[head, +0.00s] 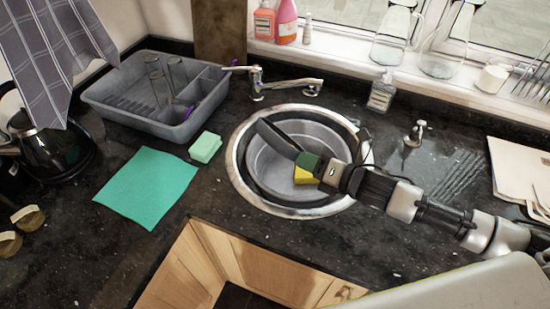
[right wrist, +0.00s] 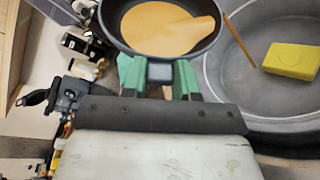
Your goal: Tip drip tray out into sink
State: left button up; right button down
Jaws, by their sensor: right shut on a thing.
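The drip tray (right wrist: 117,30) is a round, dark, pan-like dish with flat tan contents (right wrist: 160,27) in the right wrist view. In the head view the drip tray (head: 275,138) shows nearly edge-on and tilted, over the left part of the round sink (head: 237,182); its inside is hidden there. My right gripper (head: 308,161) reaches in from the right above the sink. Its green fingers are shut on the near end of the tray, as the right wrist view shows (right wrist: 159,76). I cannot make out my left gripper in either view.
The tap (head: 285,87) stands behind the sink. A grey dish rack (head: 130,113), pale green sponge (head: 205,147) and teal cloth (head: 148,187) are left. A soap bottle (head: 381,92) stands behind right.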

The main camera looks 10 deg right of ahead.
jog(key=shift+w+d+r+m, duration=0.1)
jog(key=shift+d+r+m, duration=0.1)
jog(key=shift+m, duration=0.1)
dwell(0.5)
jog(key=shift+p, duration=0.3)
jog(key=f+n+h+p, duration=0.1)
jog(key=n, duration=0.1)
jog(key=a+f+n+h, duration=0.1)
jog(key=n, duration=0.2)
jog(key=s+a+f+n+h+p, duration=0.1)
jog(key=f+n+h, duration=0.1)
jog(key=n, duration=0.1)
jog(key=shift+s+a+f+t+p, duration=0.1)
jog(key=shift+a+t+p, duration=0.15)
jog(key=shift+t+p, duration=0.15)
